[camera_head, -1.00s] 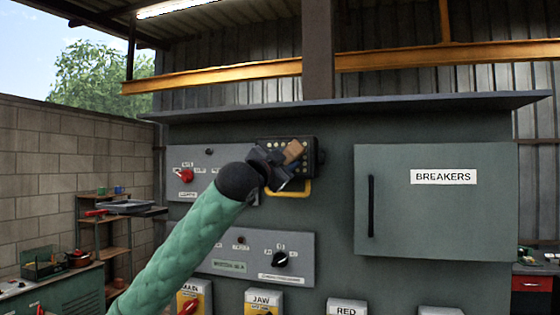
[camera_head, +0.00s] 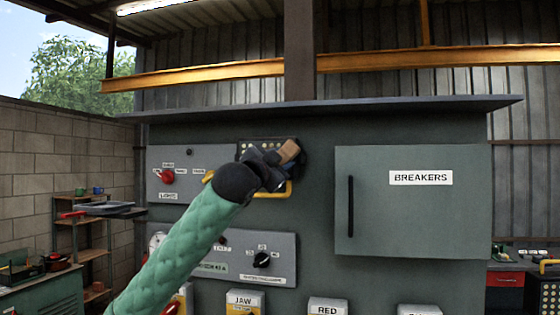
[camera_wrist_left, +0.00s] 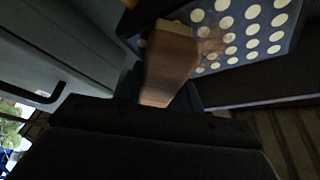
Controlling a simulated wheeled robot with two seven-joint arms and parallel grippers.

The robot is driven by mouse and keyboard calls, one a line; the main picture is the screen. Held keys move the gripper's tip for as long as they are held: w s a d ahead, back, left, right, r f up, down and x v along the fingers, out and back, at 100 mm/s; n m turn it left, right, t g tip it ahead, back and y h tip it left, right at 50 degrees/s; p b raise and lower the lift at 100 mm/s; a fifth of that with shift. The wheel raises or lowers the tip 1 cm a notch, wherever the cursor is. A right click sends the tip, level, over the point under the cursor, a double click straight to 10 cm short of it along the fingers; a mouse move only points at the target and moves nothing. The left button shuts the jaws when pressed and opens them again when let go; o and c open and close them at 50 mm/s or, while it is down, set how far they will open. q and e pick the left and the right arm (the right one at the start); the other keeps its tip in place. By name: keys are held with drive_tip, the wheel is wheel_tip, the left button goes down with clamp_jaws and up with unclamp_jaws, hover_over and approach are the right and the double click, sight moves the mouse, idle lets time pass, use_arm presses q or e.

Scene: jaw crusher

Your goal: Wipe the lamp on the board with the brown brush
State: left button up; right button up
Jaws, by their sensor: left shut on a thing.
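My left gripper (camera_head: 274,166) is raised in front of the grey board (camera_head: 318,215). It is shut on the brown brush (camera_head: 289,151), whose brown block shows at the gripper's tip. The brush also shows in the left wrist view (camera_wrist_left: 168,62), close in front of a dotted panel. That lamp (camera_head: 262,146) is a dark box with rows of pale dots and a yellow handle at its bottom. The lamp's dots fill the top right of the left wrist view (camera_wrist_left: 235,30). The gripper and brush hide part of it. I cannot tell whether the brush touches it. My right gripper is not in view.
A closed breakers cabinet door (camera_head: 415,215) sticks out right of the lamp. A lights panel with a red knob (camera_head: 167,177) is on the left, and a panel with a black knob (camera_head: 261,259) is below. A ledge (camera_head: 330,107) juts out above.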

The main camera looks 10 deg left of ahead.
use_arm(q)
drive_tip(key=a+r+p, duration=0.1)
drive_tip(key=a, duration=0.7)
drive_tip(key=shift+d, duration=4.15)
drive_tip(key=shift+w, duration=0.1)
drive_tip(key=shift+a, duration=0.1)
drive_tip(key=shift+a, duration=0.1)
drive_tip(key=a, duration=0.7)
drive_tip(key=shift+a+p, duration=0.2)
drive_tip(key=shift+p, duration=0.1)
